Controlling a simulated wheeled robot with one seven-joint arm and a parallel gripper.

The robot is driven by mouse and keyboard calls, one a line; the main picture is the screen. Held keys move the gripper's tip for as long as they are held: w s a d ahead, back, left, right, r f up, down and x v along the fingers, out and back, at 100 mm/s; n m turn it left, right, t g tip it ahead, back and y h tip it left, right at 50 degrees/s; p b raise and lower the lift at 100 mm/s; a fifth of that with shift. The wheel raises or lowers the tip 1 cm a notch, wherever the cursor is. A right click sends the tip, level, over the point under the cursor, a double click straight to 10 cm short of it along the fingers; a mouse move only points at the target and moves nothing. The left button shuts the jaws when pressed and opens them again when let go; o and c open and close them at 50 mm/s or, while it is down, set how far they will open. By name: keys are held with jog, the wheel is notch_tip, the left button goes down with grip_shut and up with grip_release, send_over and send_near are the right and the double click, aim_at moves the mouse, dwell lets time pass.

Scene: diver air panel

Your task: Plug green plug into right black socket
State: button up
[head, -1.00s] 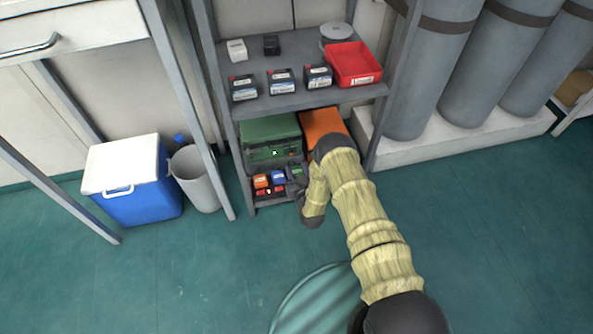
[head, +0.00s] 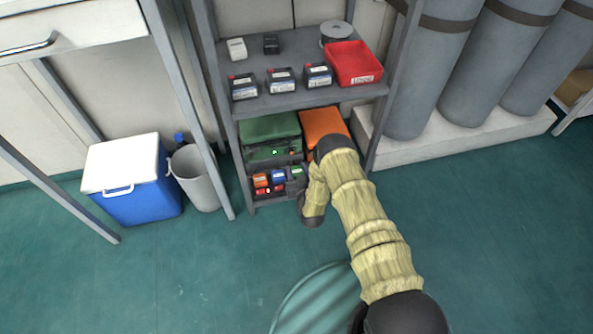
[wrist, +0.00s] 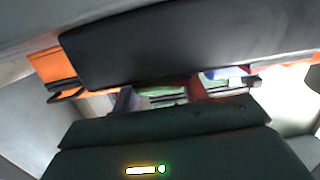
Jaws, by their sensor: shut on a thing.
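The green plug (head: 296,170) shows as a small green patch at the right end of a row of small coloured pieces on the bottom shelf. My gripper (head: 301,181) is there, low at the shelf front, mostly hidden by my arm. In the wrist view, my two dark fingers (wrist: 160,97) fill the top and bottom, with the green plug (wrist: 165,91) in the narrow gap between them. The gripper is shut on it. The right black socket cannot be made out. How far the plug is from any socket cannot be told.
An orange piece (head: 261,180) and a blue piece (head: 278,176) stand left of the gripper, with red bits below. A green case (head: 270,128) and an orange case (head: 322,122) sit above. Shelf posts flank this space. The floor in front is clear.

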jog(key=shift+f, duration=0.15)
jog(key=o, duration=1.3)
jog(key=shift+a, duration=0.1)
jog(key=shift+c, duration=0.2)
jog(key=shift+s, duration=0.1)
jog(key=shift+s, duration=0.1)
jog(key=p+v, duration=0.9)
jog(key=v, duration=0.8)
jog(key=shift+p, duration=0.35)
jog(key=shift+d, duration=0.25)
